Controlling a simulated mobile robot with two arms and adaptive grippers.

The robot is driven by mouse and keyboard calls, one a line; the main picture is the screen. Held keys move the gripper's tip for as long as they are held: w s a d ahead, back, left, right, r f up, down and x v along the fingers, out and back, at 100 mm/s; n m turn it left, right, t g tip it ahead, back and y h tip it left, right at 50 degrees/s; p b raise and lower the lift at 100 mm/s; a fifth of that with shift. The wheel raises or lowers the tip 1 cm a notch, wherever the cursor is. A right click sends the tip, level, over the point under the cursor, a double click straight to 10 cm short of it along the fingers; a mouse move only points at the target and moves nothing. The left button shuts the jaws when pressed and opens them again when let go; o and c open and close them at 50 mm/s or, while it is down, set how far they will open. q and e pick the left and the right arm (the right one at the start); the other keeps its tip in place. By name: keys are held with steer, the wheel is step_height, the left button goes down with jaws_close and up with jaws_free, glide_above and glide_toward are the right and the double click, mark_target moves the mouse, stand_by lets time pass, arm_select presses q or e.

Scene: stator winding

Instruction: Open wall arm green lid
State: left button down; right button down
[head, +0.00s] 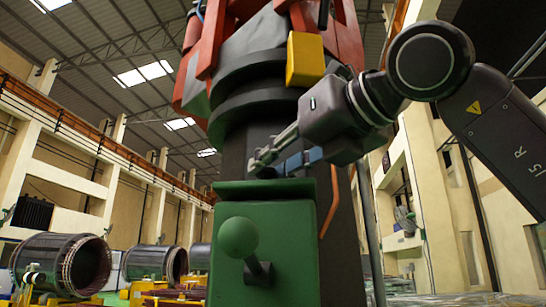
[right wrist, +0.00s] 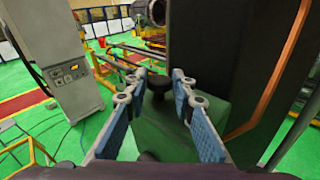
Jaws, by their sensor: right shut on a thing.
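The green wall arm box (head: 290,235) stands in front of me in the head view, with a flat green lid (head: 265,188) on top. A round green knob (head: 238,237) sticks out from its front on a dark stem. My right gripper (head: 263,166) reaches in from the right, just above the lid. In the right wrist view its blue-padded fingers (right wrist: 158,80) stand on both sides of a dark knob (right wrist: 157,88) on the green top (right wrist: 175,130). The gripper is shut on this knob; the exact contact is partly hidden. My left gripper is not in view.
A dark column (head: 345,240) rises right behind the box, with red and yellow machinery (head: 305,58) above. Large stator rings (head: 62,263) lie at the left back. A grey control cabinet (right wrist: 55,60) stands on the green floor at the left of the right wrist view.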

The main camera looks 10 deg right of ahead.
steer(key=r+m+g+p, duration=0.1)
steer(key=p, duration=0.1)
steer(key=w+r+g+p, duration=0.1)
steer(key=p, duration=0.1)
steer(key=shift+w+d+r+m+p, duration=0.15)
steer(key=shift+w+m+p, duration=0.1)
steer(key=shift+m+p, duration=0.15)
steer(key=shift+w+d+m+g+p, duration=0.15)
steer(key=shift+w+m+g+p, duration=0.35)
steer(key=shift+g+p, duration=0.4)
steer(key=shift+w, duration=0.1)
steer(key=shift+h, duration=0.3)
